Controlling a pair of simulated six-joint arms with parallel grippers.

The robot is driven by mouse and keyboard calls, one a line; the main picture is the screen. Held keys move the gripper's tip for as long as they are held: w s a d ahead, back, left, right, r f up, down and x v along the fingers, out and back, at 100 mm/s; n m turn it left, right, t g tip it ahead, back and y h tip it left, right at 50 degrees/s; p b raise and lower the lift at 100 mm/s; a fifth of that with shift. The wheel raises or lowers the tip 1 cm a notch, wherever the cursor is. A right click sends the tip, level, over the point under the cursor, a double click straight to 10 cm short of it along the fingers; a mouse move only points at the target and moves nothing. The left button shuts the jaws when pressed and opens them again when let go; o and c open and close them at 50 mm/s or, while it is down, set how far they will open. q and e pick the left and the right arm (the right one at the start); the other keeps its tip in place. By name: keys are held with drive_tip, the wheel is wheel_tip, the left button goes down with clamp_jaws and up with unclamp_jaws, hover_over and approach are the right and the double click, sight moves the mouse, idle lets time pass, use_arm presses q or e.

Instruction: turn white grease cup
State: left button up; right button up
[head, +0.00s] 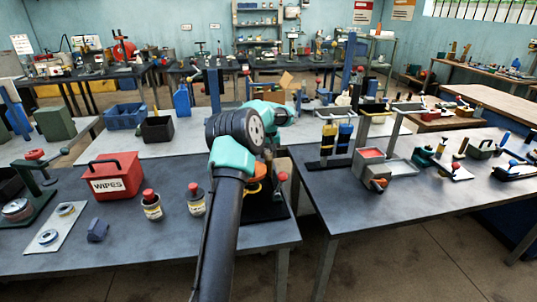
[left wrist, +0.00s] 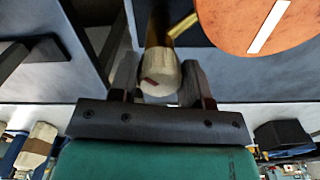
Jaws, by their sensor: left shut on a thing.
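The white grease cup (left wrist: 160,76) is a rounded off-white knob with a small dark red mark, on a brass-brown stem, in the left wrist view. My left gripper (left wrist: 159,70) has its two dark fingers on either side of it and is shut on it. In the head view my teal and black arm hides the cup and most of the gripper. An orange round part (head: 258,187) on a dark base shows just right of the arm; an orange disc with a white stripe (left wrist: 255,24) is at upper right in the left wrist view. My right gripper is not in view.
Two small jars with red caps (head: 151,206) (head: 196,202) stand left of my arm. A red WIPES box (head: 105,180) is farther left. A gap separates this bench from the right bench (head: 400,200), which holds grey trays and tools. The near left bench front is clear.

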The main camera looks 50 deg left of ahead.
sight(268, 152)
use_arm(q)
drive_tip(key=m, duration=0.9)
drive_tip(key=shift+a, duration=0.1)
idle(0.5)
drive_tip(key=o, duration=0.9)
wheel_tip(268, 152, up, 18)
drive_tip(key=shift+f, duration=0.25)
idle(0.6)
